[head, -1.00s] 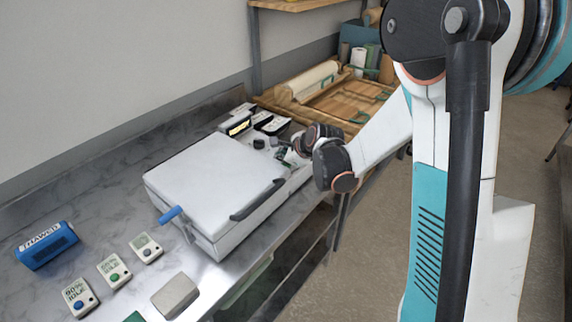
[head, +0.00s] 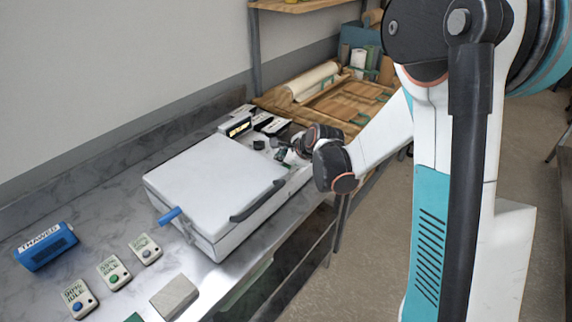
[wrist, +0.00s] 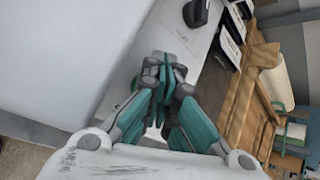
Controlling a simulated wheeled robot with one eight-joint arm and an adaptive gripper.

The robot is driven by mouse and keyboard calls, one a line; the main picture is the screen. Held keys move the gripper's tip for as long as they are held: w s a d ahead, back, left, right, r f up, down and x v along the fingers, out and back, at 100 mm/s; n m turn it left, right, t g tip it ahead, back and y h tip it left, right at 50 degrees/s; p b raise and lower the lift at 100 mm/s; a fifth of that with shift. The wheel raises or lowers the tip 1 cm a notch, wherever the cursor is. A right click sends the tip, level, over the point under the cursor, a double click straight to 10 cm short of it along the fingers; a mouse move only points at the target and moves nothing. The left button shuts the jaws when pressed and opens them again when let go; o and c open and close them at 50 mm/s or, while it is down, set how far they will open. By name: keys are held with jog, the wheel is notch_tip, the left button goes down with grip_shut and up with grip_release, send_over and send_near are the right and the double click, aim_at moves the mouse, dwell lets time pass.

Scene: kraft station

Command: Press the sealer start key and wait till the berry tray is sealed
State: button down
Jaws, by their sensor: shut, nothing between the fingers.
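The sealer (head: 215,185) is a white box on the steel counter, with its lid down, a dark front handle (head: 257,201) and a blue lever (head: 170,215) at its left. Its control end (head: 262,150) is at the far right, with a lit yellow display (head: 238,128) behind it. My gripper (head: 284,155) is shut and empty, low over that end; in the wrist view its teal fingers (wrist: 168,82) meet above a white surface. I cannot tell whether they touch the start key, which the fingers hide. No berry tray shows; the closed lid hides the sealer's inside.
A blue "THAWED" block (head: 46,246), several small white tags (head: 114,272) and a grey block (head: 174,297) lie on the near counter. Beyond the sealer are a paper roll (head: 314,80) and a wooden board (head: 335,100). A shelf post stands behind.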

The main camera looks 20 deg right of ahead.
jog(key=shift+r, duration=0.65)
jog(key=shift+p, duration=0.3)
jog(key=shift+r+p, duration=1.55)
jog(key=shift+r, duration=0.95)
